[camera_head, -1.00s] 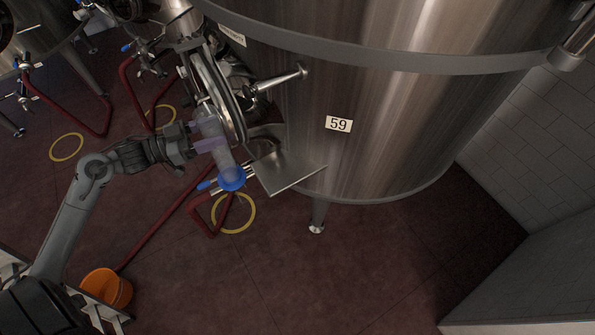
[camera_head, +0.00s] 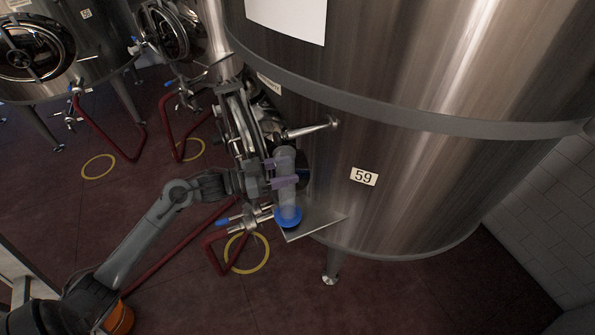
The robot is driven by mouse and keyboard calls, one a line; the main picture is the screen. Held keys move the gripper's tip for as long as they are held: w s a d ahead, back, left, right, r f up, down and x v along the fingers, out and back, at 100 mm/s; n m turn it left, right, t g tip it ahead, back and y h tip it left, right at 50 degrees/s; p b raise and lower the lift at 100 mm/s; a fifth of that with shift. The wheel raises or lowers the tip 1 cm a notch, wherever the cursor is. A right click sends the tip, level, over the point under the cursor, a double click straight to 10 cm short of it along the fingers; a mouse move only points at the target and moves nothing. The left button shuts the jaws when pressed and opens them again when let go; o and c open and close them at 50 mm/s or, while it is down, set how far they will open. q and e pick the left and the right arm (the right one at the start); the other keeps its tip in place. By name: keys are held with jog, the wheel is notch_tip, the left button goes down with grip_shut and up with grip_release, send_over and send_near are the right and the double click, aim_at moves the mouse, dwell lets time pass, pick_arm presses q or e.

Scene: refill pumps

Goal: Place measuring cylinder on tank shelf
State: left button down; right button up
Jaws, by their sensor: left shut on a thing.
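The measuring cylinder (camera_head: 287,198) is a clear tube with a blue base (camera_head: 289,217). It stands nearly upright at the front of the tank. My left gripper (camera_head: 284,174) is shut on its upper part, with purple fingers on it. The tank shelf (camera_head: 315,222) is a flat metal plate fixed to the tank (camera_head: 420,190) marked 59. The blue base overlaps the left part of the shelf in this view; I cannot tell whether it touches the plate. My right gripper is not in view.
An open round hatch with a handle (camera_head: 307,129) is just above the cylinder. A valve (camera_head: 245,218) and red hose (camera_head: 212,250) are left of the shelf. An orange bucket (camera_head: 120,318) is at the lower left. Open floor lies in front of the tank.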

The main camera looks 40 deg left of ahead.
pick_arm(q)
jog(key=w, duration=0.1)
jog(key=w+d+f, duration=0.1)
jog(key=w+d, duration=0.1)
jog(key=shift+f, duration=0.3)
dwell(0.3)
jog(key=shift+c, duration=1.6)
grip_release()
jog(key=shift+f, duration=0.15)
